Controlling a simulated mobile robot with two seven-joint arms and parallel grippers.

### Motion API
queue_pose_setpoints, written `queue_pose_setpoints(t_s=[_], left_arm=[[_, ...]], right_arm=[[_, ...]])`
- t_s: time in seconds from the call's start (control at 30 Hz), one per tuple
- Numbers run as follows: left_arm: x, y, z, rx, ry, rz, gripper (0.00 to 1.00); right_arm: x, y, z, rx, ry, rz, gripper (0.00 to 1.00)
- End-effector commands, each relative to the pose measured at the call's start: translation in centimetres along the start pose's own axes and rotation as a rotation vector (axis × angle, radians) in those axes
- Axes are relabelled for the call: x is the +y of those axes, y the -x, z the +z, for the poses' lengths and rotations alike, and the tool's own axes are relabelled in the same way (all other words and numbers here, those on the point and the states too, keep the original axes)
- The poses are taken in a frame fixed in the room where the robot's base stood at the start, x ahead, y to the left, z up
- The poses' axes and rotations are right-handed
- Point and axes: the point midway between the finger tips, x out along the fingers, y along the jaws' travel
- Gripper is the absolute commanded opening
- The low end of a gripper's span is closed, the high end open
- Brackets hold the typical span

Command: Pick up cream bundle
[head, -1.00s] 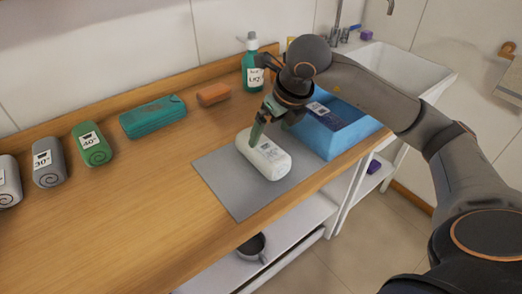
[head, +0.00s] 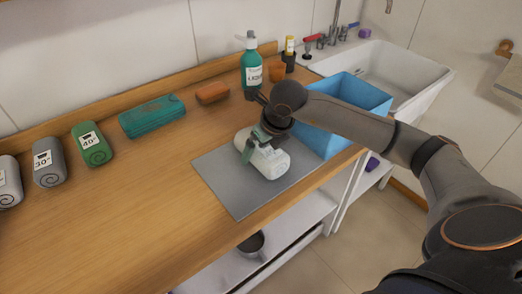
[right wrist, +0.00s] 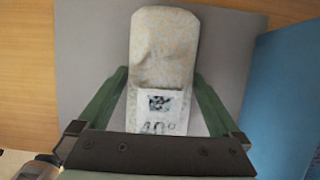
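The cream bundle (head: 272,163), a rolled pale cloth with a printed label, lies on the grey mat (head: 233,197). It also shows in the right wrist view (right wrist: 165,50), its label partly hidden by my gripper's base. My right gripper (head: 260,143) is low over the bundle, with its green fingers astride it. In the right wrist view my right gripper (right wrist: 160,75) has its fingers apart, one at each long side of the bundle. Their tips are very close to its sides; I cannot tell whether they touch. My left gripper is not in view.
A blue box (head: 361,97) stands right of the mat, close to my right arm. A green bottle (head: 251,68), an orange bar (head: 212,92) and a teal case (head: 152,117) stand behind. Green (head: 92,145) and grey (head: 48,163) rolls lie left. The front-left counter is clear.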

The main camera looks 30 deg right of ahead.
Motion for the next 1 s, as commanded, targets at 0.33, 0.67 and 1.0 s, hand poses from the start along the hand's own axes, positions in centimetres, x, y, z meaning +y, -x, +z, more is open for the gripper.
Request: queue_pose_setpoints(t_s=[0.33, 0.67, 1.0], left_arm=[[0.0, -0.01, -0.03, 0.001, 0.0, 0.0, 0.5], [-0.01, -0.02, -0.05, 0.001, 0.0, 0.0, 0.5], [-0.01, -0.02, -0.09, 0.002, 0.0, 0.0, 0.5]], right_arm=[[-0.02, 0.06, 0.02, -0.001, 0.0, 0.0, 0.62], [-0.03, 0.09, 0.04, -0.001, 0.0, 0.0, 0.25], [-0.03, 0.18, 0.14, -0.004, 0.0, 0.0, 0.09]])
